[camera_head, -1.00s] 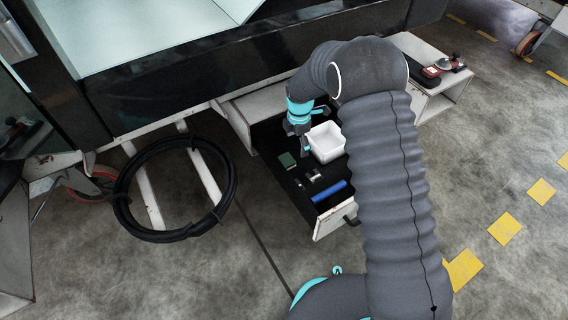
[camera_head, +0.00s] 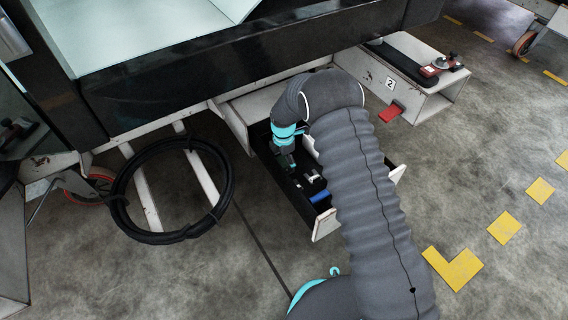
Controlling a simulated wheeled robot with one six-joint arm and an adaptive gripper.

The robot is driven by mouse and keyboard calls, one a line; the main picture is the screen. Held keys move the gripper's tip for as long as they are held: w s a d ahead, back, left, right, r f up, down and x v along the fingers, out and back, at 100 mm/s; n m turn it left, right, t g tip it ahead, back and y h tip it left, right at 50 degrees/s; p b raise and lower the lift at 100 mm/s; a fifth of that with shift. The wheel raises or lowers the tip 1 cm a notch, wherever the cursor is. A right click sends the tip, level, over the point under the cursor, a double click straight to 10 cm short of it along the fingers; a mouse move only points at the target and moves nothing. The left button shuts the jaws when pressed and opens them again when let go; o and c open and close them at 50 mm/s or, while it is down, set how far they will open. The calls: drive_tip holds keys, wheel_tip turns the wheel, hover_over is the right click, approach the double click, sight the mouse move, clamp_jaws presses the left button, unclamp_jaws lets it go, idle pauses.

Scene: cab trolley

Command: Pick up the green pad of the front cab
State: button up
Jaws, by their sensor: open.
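My gripper (camera_head: 289,165) points down into the open drawer (camera_head: 326,226) of the trolley, over the spot where the green pad lay on the dark drawer floor a second ago. The green pad cannot be made out now; my gripper covers that spot. The jaws are open, though the fingertips are small and dark in this view. I cannot tell whether they touch the pad.
A blue block (camera_head: 319,196) and small metal parts (camera_head: 312,177) lie in the drawer close to the gripper. My arm hides most of a white bin (camera_head: 309,148). A black hose coil (camera_head: 122,207) lies left of the drawer. A red tab (camera_head: 391,113) juts out at the right.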

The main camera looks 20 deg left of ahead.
sight(283, 160)
drive_tip(key=c, duration=1.3)
drive_tip(key=shift+o, duration=0.2)
drive_tip(key=shift+r, duration=0.1)
wheel_tip(283, 160, up, 4)
drive_tip(key=shift+r+p, duration=0.15)
drive_tip(key=shift+p, duration=0.15)
drive_tip(key=s+d+r, duration=0.2)
drive_tip(key=d+r, duration=0.4)
drive_tip(key=d, duration=0.5)
drive_tip(key=shift+s+d+r+p, duration=0.2)
drive_tip(key=shift+r+p, duration=0.05)
drive_tip(key=shift+p, duration=0.1)
